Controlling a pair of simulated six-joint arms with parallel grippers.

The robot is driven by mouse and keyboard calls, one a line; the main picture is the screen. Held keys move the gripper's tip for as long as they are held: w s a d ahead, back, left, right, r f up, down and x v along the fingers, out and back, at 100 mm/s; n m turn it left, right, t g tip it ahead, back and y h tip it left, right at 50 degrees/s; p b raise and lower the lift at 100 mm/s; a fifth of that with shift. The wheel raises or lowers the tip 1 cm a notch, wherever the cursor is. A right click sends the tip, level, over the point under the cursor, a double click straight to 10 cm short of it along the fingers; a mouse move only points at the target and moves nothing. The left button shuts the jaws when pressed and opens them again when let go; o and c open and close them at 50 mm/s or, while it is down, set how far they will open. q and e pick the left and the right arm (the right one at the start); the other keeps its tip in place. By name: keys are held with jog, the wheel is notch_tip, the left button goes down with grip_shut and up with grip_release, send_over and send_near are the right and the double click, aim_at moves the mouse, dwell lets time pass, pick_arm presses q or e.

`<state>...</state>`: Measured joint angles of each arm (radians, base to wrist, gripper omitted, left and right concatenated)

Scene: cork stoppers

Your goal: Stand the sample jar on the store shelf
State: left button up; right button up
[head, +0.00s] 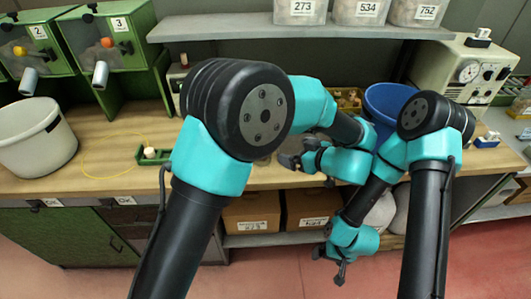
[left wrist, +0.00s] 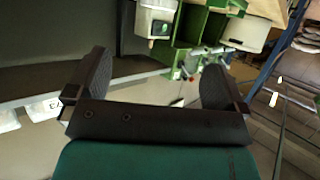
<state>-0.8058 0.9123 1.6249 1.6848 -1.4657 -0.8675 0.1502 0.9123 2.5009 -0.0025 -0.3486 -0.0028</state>
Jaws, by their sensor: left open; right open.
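I cannot make out the sample jar in either view; my left arm hides part of the bench. A long grey shelf (head: 220,28), which may be the store shelf, runs above the bench. My left gripper (head: 296,153) is over the middle of the bench, below the shelf. In the left wrist view, its two fingers (left wrist: 155,80) are wide apart with nothing between them. My right gripper (head: 335,264) hangs low in front of the bench, open, with nothing seen in it.
Several labelled tubs (head: 300,12) fill the shelf's right part; its left part is bare. A blue bin (head: 388,104) and a gauge machine (head: 462,70) stand at right. Green dispensers (head: 105,45), a white bucket (head: 35,138) and a small green tray (head: 152,157) are at left.

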pick_arm(q)
jog(key=shift+a, duration=0.1)
jog(key=x, duration=1.2)
jog(key=shift+w, duration=0.2)
jog(key=shift+x, duration=2.55)
jog(key=shift+f, duration=0.1)
jog(key=c, duration=1.5)
jog(key=shift+c, duration=0.2)
